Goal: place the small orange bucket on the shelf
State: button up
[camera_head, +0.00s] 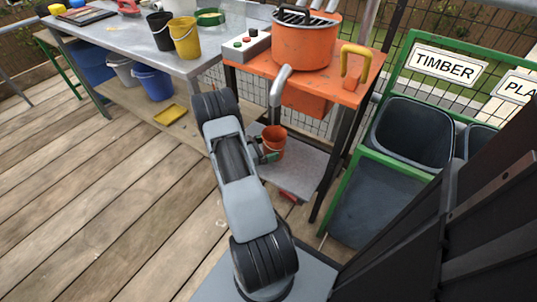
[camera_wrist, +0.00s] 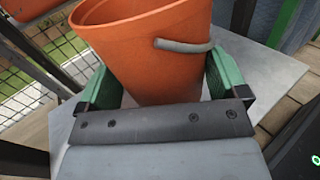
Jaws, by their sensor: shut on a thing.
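The small orange bucket (camera_head: 274,140) is upright, or nearly so, over the grey lower shelf (camera_head: 303,172) of the orange machine's stand. My gripper (camera_head: 264,155) is shut on it, with a green finger on each side. In the wrist view the bucket (camera_wrist: 150,50) fills the space between the fingers of my gripper (camera_wrist: 162,80), and its grey handle hangs across the front. The pale shelf (camera_wrist: 270,72) shows behind and beside it. Whether the bucket's base touches the shelf is hidden.
An orange machine (camera_head: 303,45) stands on the orange top above the shelf, with a chute (camera_head: 279,88) hanging close over the bucket. Grey bins (camera_head: 410,135) in a green frame stand to the right. A metal workbench (camera_head: 150,40) with buckets is at left.

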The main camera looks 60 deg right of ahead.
jog(key=shift+w+d+f+b, duration=0.15)
jog(key=shift+f+b, duration=0.3)
jog(key=shift+f, duration=0.45)
jog(key=shift+s+d+f+b, duration=0.1)
jog(key=shift+f+b, duration=0.3)
jog(key=shift+f, duration=0.5)
jog(key=shift+f, duration=0.15)
jog(key=o, duration=0.6)
jog(key=shift+r, duration=0.3)
jog(key=p+v, duration=0.2)
jog(key=v, duration=1)
